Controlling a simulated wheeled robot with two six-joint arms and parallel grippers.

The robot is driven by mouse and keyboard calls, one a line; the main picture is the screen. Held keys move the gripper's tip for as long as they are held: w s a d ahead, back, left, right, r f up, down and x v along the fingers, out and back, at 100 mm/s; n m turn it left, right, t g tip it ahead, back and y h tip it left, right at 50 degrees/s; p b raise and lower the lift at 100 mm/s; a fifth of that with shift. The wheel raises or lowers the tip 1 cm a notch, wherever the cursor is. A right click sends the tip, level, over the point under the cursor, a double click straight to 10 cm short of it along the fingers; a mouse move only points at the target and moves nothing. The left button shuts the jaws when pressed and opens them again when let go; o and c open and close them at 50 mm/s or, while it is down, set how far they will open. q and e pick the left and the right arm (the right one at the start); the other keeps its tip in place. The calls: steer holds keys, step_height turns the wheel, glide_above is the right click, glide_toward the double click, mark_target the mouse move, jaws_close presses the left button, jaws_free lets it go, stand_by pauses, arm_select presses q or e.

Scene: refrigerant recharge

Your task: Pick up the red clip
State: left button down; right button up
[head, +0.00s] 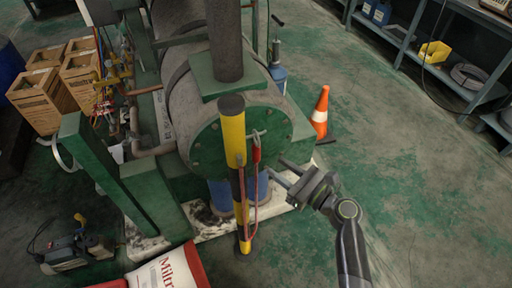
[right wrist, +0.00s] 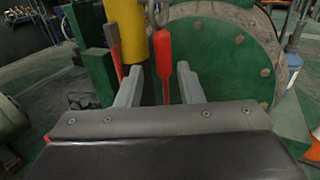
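The red clip (head: 257,148) hangs upright from a metal hook in front of the round green end plate of the tank, just right of the yellow and black post (head: 232,140). A thin red cable runs down from it. In the right wrist view the red clip (right wrist: 163,52) shows between and beyond my fingertips. My right gripper (head: 283,171) is open, to the lower right of the clip in the head view. Its two fingers (right wrist: 159,74) also show apart in the right wrist view, with nothing gripped. My left gripper is not in view.
The green end plate (right wrist: 225,60) lies behind the clip. A second reddish handle (right wrist: 113,45) hangs left of the post. An orange cone (head: 320,112) stands to the right. Floor at right is clear.

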mark_target(259, 154)
steer(key=x, duration=0.7)
steer(key=shift+w+f, duration=0.25)
steer(key=shift+f, duration=0.1)
jaws_close()
steer(key=shift+r, duration=0.2)
steer(key=w+d+r+b, duration=0.1)
steer(key=w+d, duration=0.2)
steer(key=d, duration=0.5)
steer(key=w+d+r+b, duration=0.1)
steer(key=w+d, duration=0.2)
steer(key=d, duration=0.6)
steer(key=shift+w+r, duration=0.15)
steer(key=shift+r, duration=0.2)
steer(key=shift+f+b, duration=0.1)
steer(key=shift+b, duration=0.3)
